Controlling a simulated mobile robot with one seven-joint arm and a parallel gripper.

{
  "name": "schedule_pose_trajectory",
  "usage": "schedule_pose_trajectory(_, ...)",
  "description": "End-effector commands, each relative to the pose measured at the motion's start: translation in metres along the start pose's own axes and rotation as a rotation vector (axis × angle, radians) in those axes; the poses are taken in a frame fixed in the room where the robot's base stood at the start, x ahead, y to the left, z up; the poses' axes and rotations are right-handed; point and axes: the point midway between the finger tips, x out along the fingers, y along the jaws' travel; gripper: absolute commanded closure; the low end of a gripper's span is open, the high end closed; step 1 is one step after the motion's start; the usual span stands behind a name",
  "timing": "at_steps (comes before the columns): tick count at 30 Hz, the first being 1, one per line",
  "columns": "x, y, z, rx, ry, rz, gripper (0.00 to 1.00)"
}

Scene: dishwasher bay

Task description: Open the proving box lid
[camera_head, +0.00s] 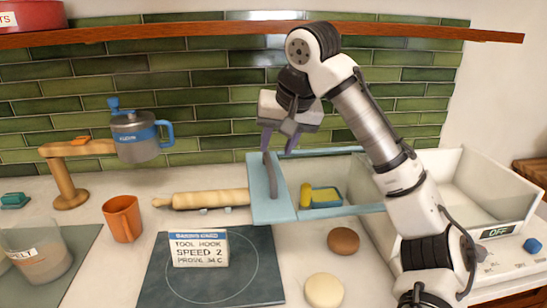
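A pale blue panel (263,207), which looks like the proving box lid, lies at the left end of an open-topped pale blue box (365,197) in the middle of the counter. A grey bar handle (273,182) runs along the panel. The box's inside shows to the right of the panel, with a yellow item (306,195) and a blue-and-yellow item (327,197) in it. My gripper (279,145) is above the panel at the far end of the handle. Its two purple fingers are apart, the left one beside or touching the handle; exact contact is unclear.
A white open bin (508,212) marked OFF stands right. A rolling pin (208,198), an orange mug (122,218) and a sign card (199,249) are left of or before the box. Brown (343,241) and cream (324,290) round items lie in front. A wooden shelf (190,36) runs above.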

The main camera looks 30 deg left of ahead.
Motion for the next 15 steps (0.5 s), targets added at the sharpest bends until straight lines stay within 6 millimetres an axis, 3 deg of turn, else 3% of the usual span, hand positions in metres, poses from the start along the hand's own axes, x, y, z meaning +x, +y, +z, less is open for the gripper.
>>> schedule_pose_trajectory(6, -0.049, 0.000, 0.000, 0.001, 0.002, 0.005, 0.64)
schedule_pose_trajectory(15, -0.085, 0.000, 0.000, 0.000, 0.000, 0.001, 0.64)
